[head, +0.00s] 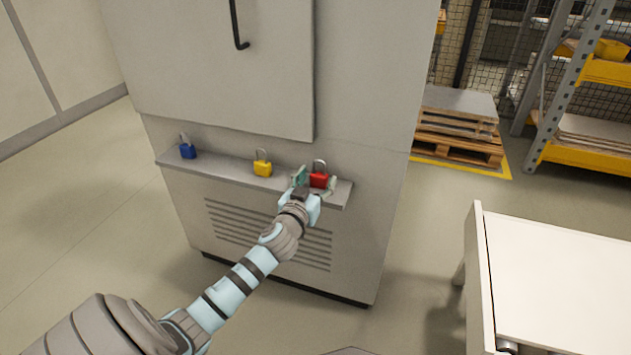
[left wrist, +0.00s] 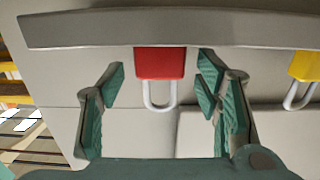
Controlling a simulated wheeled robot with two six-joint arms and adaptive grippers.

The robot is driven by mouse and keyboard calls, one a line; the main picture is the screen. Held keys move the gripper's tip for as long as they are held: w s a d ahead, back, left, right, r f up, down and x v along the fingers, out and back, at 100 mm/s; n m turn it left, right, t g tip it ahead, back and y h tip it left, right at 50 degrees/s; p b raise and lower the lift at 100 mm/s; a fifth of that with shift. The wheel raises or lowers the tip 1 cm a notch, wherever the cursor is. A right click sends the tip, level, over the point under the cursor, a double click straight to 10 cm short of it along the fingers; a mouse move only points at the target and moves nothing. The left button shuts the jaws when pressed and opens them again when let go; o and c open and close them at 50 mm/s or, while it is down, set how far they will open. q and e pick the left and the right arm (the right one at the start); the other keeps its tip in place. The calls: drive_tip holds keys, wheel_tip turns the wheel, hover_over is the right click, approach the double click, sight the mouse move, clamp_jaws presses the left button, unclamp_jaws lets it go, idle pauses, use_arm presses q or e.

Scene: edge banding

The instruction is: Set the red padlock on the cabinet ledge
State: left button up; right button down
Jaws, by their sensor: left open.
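The red padlock (head: 319,180) stands upright near the right end of the cabinet ledge (head: 225,168). My left gripper (head: 315,184) is open, with its fingers on either side of the padlock. In the left wrist view, which is upside down, the red padlock (left wrist: 159,62) meets the ledge (left wrist: 170,27) with its body, its pale shackle pointing away from it. The open fingers of the left gripper (left wrist: 162,77) show a gap on both sides of the padlock. My right gripper is not in view.
A yellow padlock (head: 262,168) and a blue padlock (head: 187,151) stand further left on the ledge. A cabinet door with a dark handle (head: 236,30) is above. A white table (head: 560,285) is at the lower right. Wooden pallets (head: 458,135) lie behind on the right.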

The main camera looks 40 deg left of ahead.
use_arm(q)
drive_tip(key=shift+r, duration=0.1)
drive_tip(key=shift+s+d, duration=0.1)
drive_tip(key=shift+s, duration=0.15)
drive_tip(key=p+v, duration=0.1)
drive_tip(key=v, duration=1)
drive_tip(key=shift+s+p, duration=0.2)
drive_tip(key=shift+p, duration=0.1)
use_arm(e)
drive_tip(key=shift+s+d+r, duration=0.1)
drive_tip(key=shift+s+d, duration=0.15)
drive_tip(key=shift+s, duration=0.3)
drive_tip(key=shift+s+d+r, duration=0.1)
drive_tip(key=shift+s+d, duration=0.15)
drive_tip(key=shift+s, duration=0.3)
use_arm(q)
drive_tip(key=shift+d, duration=0.1)
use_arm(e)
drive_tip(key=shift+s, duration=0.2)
